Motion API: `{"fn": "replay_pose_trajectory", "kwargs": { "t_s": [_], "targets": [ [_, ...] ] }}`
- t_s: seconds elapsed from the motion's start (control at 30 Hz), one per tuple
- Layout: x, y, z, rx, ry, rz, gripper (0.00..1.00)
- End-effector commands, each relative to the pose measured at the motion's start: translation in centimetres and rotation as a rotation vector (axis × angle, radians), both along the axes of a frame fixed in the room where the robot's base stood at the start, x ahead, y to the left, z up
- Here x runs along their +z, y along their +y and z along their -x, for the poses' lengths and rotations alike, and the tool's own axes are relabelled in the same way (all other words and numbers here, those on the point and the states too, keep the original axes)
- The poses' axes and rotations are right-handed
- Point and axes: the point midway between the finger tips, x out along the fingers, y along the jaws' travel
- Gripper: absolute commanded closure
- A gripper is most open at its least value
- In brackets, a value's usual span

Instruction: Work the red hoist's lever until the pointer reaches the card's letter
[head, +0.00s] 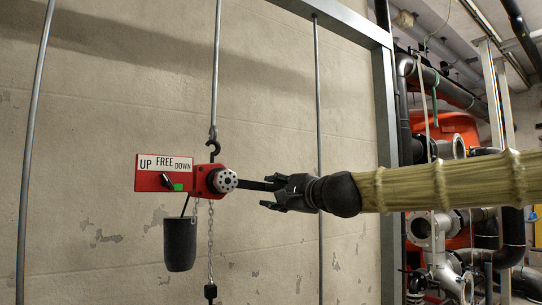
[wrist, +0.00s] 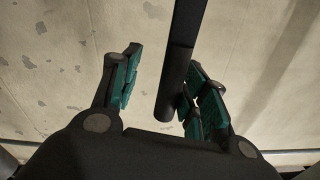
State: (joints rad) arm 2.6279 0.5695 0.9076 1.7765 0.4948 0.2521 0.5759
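The red hoist (head: 203,180) hangs from a hook on a rod in the head view. Its red plate (head: 148,184) carries a white label reading UP, FREE, DOWN, a small black selector (head: 167,181) and a green patch. A black lever (head: 254,185) sticks out rightward from the hub. My gripper (head: 272,193) is at the lever's outer end. In the wrist view, the lever (wrist: 186,45) lies between the spread green-padded fingers of my gripper (wrist: 163,75), close to the right finger and clear of the left. Contact on the right is unclear. I cannot make out a pointer or lettered card.
A black canister-like bag (head: 180,243) hangs below the hoist. Beside it a chain (head: 211,245) runs down to a dark block (head: 210,291). Vertical rods (head: 319,130) and a grey frame (head: 385,110) stand by the wall. Pipes and valves (head: 440,250) crowd the right side.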

Motion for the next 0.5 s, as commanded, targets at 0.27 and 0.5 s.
{"fn": "replay_pose_trajectory", "kwargs": {
  "t_s": [0.27,0.5],
  "targets": [
    [-2.8,0.6,0.4,0.001,0.043,-0.056,0.57],
    [-4.0,1.0,0.7,0.001,0.075,-0.101,0.57]
  ]
}}
